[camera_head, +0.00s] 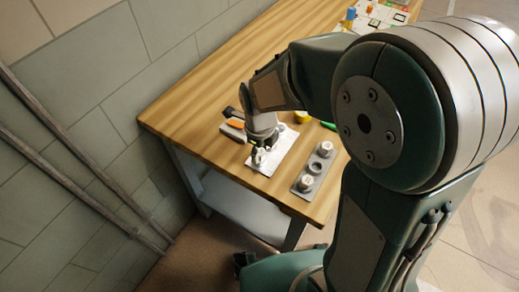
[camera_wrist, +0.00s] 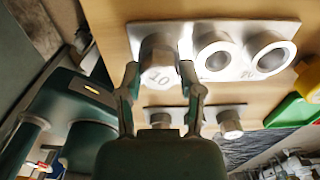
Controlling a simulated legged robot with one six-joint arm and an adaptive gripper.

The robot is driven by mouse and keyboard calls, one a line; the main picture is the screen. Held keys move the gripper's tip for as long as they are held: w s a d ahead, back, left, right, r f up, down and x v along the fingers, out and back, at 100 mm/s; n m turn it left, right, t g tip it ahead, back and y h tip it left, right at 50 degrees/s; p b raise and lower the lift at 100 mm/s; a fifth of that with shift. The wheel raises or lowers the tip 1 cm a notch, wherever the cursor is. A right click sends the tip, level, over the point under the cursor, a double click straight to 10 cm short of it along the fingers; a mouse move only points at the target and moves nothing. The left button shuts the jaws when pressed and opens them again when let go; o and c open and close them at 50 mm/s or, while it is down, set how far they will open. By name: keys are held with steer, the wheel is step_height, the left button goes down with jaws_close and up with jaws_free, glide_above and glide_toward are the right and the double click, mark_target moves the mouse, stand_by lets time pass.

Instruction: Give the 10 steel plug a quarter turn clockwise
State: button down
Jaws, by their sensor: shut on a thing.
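The 10 steel plug (camera_wrist: 160,62) is a silvery hexagonal plug with "10" on its face. In the wrist view it stands at the left end of a pale plate (camera_wrist: 290,28). My gripper (camera_wrist: 162,78) has one finger on each side of the plug and is shut on it. Two round sockets with dark openings are beside it on the plate; the right one (camera_wrist: 270,54) seems to be marked "20". In the head view my gripper (camera_head: 260,153) is down at the white plate (camera_head: 274,164), and hides the plug there.
A grey plate (camera_head: 310,178) to the right holds two plugs, with an empty hole between them. An orange and dark tool (camera_head: 233,131) lies left of my gripper. A yellow item (camera_head: 301,117) and a green item (camera_head: 328,125) lie behind. The left of the wooden bench (camera_head: 185,110) is clear.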

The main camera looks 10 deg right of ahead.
stand_by(0.3)
steer(key=m, duration=0.3)
steer(key=shift+s+f, duration=0.1)
stand_by(0.5)
steer(key=shift+c, duration=0.8)
jaws_free()
steer(key=shift+o, duration=0.8)
steer(key=shift+r, duration=0.2)
